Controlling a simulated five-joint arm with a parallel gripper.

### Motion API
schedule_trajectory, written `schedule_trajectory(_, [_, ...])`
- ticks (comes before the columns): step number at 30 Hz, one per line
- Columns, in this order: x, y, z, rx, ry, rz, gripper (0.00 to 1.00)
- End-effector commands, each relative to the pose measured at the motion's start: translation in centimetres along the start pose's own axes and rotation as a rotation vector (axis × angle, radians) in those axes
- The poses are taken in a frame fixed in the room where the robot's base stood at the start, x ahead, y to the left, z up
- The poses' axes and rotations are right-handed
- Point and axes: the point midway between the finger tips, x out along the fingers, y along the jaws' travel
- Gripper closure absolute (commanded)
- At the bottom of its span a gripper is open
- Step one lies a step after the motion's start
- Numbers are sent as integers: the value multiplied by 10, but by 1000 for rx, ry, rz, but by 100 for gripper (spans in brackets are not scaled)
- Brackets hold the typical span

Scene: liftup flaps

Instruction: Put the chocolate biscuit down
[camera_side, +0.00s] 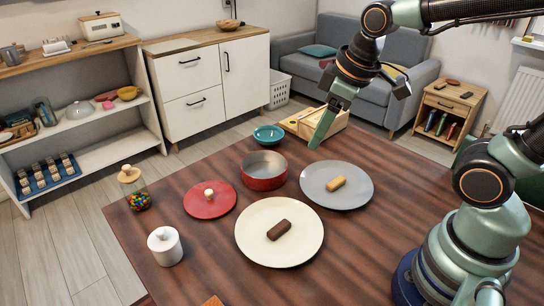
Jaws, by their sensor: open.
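The chocolate biscuit (279,230), a dark brown bar, lies on the cream plate (262,255) at the front middle of the table. My gripper (318,143) is raised above the far part of the table, up and to the right of the biscuit and apart from it. It points down and is open, with nothing seen between its fingers. One finger largely hides the other.
A red pot (264,171), red lid (210,199), teal bowl (268,136), wooden box (328,127), candy jar (138,200) and white canister (165,246) stand around.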

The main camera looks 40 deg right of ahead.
Motion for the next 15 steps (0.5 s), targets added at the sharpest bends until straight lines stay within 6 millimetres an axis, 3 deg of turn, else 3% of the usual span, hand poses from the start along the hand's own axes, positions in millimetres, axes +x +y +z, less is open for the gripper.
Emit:
schedule_trajectory(3, [-17,12,11,231,71,40,42])
schedule_trajectory(6, [-23,17,16,357,107,54,42])
schedule_trajectory(15, [-27,20,20,441,129,61,42])
